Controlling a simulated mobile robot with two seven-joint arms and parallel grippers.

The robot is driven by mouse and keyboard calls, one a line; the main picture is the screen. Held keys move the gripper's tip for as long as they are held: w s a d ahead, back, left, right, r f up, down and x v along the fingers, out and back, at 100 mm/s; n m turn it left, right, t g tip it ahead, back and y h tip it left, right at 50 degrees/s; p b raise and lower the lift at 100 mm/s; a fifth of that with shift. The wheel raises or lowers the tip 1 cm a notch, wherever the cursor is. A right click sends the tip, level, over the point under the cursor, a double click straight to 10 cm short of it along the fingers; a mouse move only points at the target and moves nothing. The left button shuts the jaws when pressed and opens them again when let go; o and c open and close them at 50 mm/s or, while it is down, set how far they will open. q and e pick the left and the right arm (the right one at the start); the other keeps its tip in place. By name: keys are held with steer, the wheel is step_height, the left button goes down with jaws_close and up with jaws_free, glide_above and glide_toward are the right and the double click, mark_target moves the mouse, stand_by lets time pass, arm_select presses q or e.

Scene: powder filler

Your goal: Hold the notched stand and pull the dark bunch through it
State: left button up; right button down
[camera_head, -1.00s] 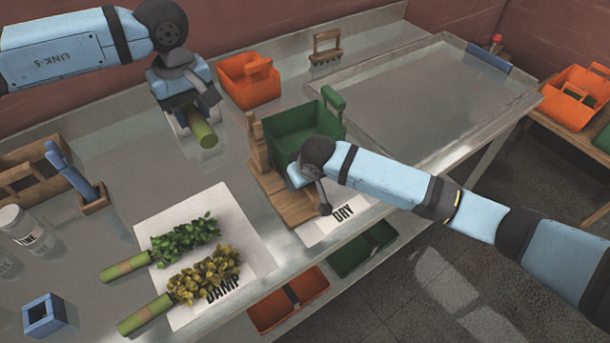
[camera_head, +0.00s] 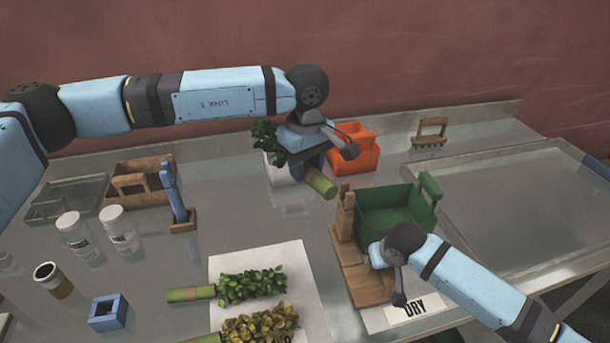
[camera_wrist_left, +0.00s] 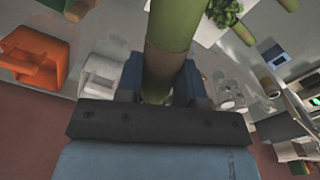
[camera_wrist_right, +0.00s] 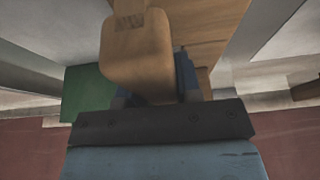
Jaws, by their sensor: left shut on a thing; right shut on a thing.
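The wooden notched stand (camera_head: 368,284) has a flat base and an upright post beside the green crate. My right gripper (camera_wrist_right: 150,85) is shut on a wooden part of it; the head view hides the fingertips. My left gripper (camera_wrist_left: 163,92) is shut on the thick green stem of the dark bunch (camera_head: 265,140), around its tan band. The bunch is in the air behind and left of the stand, apart from it. Its dark leaves show left of the gripper, and its stem end (camera_head: 323,185) points right, towards the post. The leaves are partly hidden.
A green bunch (camera_head: 250,284) and a yellowish bunch (camera_head: 262,325) lie on a white mat (camera_head: 300,262). The green crate (camera_head: 390,212) stands against the stand, with a DRY card (camera_head: 432,305) in front. An orange crate (camera_head: 365,155) and a white container (camera_head: 280,172) are behind.

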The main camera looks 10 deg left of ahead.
arm_select(q)
steer(key=w+d+n, duration=0.3)
steer(key=n, duration=1)
steer(key=w+d+n, duration=0.3)
steer(key=n, duration=1.1)
step_height(320, 180, down, 7)
steer(key=w+a+n, duration=0.1)
steer(key=a+n, duration=0.1)
steer(key=n, duration=2)
steer(key=shift+w, duration=0.2)
steer(key=shift+a, duration=0.1)
steer(key=shift+f, duration=0.25)
